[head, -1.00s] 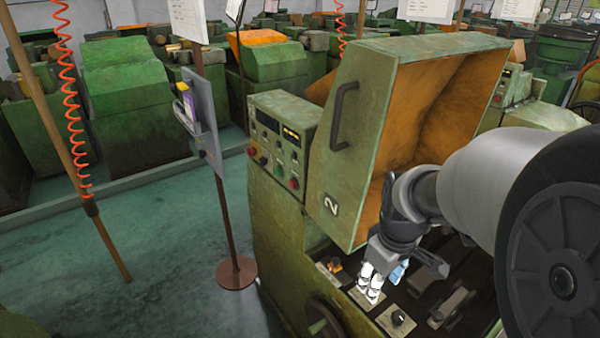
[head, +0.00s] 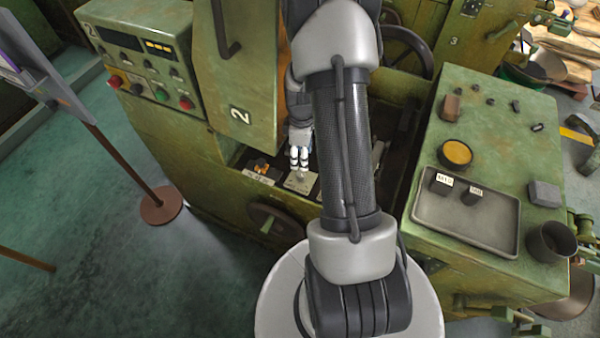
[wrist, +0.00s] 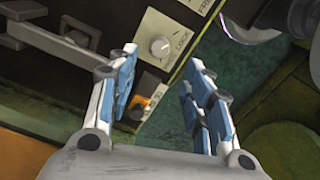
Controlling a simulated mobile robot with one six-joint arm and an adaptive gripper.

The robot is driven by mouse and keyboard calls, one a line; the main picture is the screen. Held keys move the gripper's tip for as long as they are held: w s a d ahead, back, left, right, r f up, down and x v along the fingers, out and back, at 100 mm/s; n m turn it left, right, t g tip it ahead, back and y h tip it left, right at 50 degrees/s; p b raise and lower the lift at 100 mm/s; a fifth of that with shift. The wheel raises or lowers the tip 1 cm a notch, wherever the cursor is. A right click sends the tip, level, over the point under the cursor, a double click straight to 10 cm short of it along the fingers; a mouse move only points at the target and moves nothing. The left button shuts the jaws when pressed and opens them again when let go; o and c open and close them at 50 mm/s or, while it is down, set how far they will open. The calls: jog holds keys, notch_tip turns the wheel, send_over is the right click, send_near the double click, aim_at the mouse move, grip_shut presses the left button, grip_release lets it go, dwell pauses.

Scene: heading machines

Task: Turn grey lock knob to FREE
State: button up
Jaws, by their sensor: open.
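The grey lock knob (wrist: 160,46) is a round, light grey knob on a pale plate in the wrist view. The word LOCK is beside it on the right, and FREE shows near the top edge. The direction of its pointer is too small to tell. My gripper (wrist: 163,58) is open, with its two white and blue fingers apart. In this view the knob appears between the fingertips, slightly beyond them; contact cannot be told. In the head view my gripper (head: 299,158) is just above the pale plate (head: 300,182), its fingers partly covering the knob.
An orange switch (head: 262,168) sits just left of the plate; the wrist view shows it too (wrist: 140,102). The raised green cover (head: 245,70) stands close behind my gripper. A handwheel (head: 275,222) is below. A bench with a grey tray (head: 480,232) is right.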

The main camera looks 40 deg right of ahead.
aim_at(301, 174)
notch_tip(301, 174, down, 10)
jog(key=shift+f+b, duration=0.1)
jog(key=shift+b, duration=0.95)
jog(key=c, duration=1.1)
